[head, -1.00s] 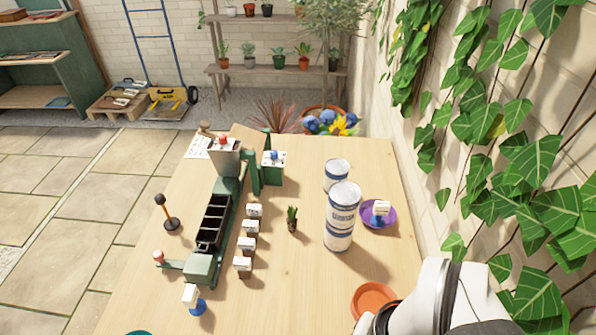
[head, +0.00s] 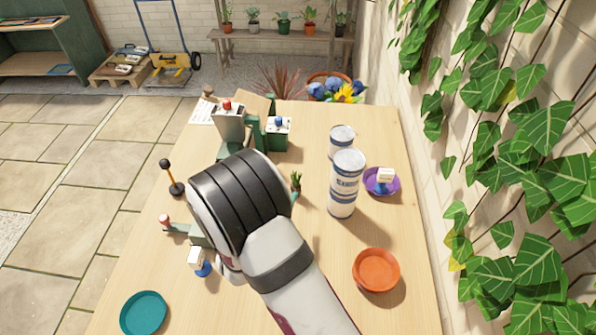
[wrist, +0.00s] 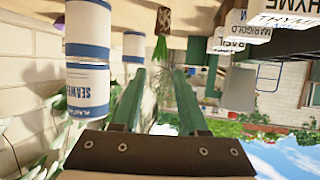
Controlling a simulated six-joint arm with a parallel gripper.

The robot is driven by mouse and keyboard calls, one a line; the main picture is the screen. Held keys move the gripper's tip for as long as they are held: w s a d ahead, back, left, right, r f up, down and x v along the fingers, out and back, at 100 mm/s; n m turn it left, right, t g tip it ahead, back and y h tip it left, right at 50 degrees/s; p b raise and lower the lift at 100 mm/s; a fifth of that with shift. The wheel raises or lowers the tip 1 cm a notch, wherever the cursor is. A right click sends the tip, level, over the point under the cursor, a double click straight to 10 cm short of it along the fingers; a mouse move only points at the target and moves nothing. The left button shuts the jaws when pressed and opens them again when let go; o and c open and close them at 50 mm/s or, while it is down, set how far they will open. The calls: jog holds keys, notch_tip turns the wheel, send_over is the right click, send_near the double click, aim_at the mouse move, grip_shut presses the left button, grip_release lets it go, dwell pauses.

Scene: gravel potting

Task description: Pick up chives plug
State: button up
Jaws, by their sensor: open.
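The chives plug (head: 296,181), a small dark root plug with green leaves, stands on the wooden table left of the white cans. In the wrist view, which looks upside down, its brown speckled plug (wrist: 164,20) and green leaves are at top centre, beyond the fingertips. My gripper (wrist: 160,73) is open, with its two green fingers apart and nothing between them. The plug lines up roughly with the gap but is apart from the fingers. In the head view my arm hides most of the gripper; a bit of a green finger shows just below the plug.
White labels reading thyme, marigold and basil (wrist: 231,44) are on the other side. A purple saucer (head: 370,187), an orange saucer (head: 376,270) and a teal saucer (head: 144,313) lie on the table.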

aim_at(296, 178)
jog(key=x, duration=1.4)
jog(key=shift+f, duration=0.35)
grip_shut()
